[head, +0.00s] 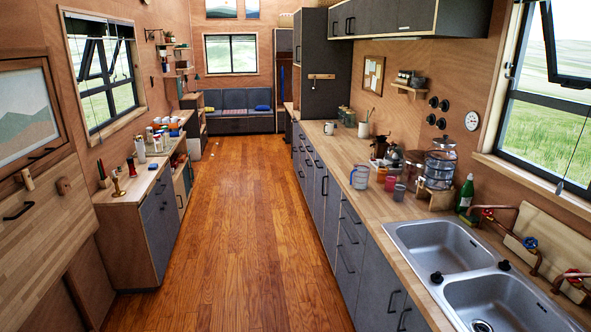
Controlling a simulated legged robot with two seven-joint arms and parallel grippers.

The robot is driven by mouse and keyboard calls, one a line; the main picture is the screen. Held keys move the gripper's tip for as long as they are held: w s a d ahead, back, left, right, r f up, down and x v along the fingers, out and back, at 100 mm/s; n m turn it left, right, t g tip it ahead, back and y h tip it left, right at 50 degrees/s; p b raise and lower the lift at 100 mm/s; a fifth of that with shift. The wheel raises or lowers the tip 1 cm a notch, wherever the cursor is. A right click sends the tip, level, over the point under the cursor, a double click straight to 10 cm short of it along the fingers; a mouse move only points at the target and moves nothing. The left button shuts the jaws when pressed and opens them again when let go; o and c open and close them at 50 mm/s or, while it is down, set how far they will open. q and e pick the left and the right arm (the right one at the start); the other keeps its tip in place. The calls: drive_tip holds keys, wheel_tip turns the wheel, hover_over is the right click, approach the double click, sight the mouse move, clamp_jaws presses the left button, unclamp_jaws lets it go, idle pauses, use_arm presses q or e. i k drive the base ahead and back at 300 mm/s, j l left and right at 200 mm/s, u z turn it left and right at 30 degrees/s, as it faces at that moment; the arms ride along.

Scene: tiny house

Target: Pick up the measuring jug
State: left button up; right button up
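A clear measuring jug (360,177) with bluish markings stands upright on the wooden kitchen counter (345,153) on the right side of the head view. It stands near the counter's front edge, left of several small cups. Neither my left nor my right gripper shows in the head view. Nothing is seen touching the jug.
Small cups (390,184), a glass dispenser (440,165) and a green bottle (465,194) stand right of the jug. A double sink (445,246) is nearer. The wooden floor (235,220) between the counter and left cabinets (158,222) is clear.

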sight(360, 172)
drive_tip(key=i, duration=1.15)
drive_tip(key=i+j, duration=0.1)
drive_tip(key=i, duration=1.05)
drive_tip(key=i+z, duration=0.2)
drive_tip(key=i, duration=0.25)
drive_tip(key=i+z, duration=0.2)
drive_tip(key=i, duration=0.25)
drive_tip(key=i+j+z, duration=0.25)
drive_tip(key=i, duration=0.2)
drive_tip(key=i+j+z, duration=0.2)
drive_tip(key=i, duration=0.25)
